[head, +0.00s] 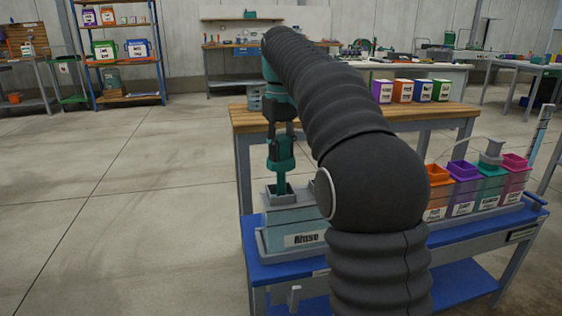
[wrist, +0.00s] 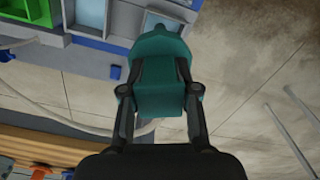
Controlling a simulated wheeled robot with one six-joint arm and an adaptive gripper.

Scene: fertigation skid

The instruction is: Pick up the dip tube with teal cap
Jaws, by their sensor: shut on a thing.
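The dip tube's teal cap (head: 281,152) is between the fingers of my gripper (head: 282,132), which is shut on it. It hangs upright over the Rinse container (head: 292,241), and its lower teal part reaches down at the container's dark square opening (head: 279,194). I cannot tell how deep it goes. In the wrist view the teal cap (wrist: 160,92) fills the space between the two dark fingers of my gripper (wrist: 160,92).
Orange, purple, teal and pink-topped containers (head: 462,185) stand on the blue bench (head: 450,240) to the right, with a grey cap (head: 491,152) on the teal one. A pale hose (wrist: 60,120) runs left of the cap. Open floor (head: 110,220) lies at the left.

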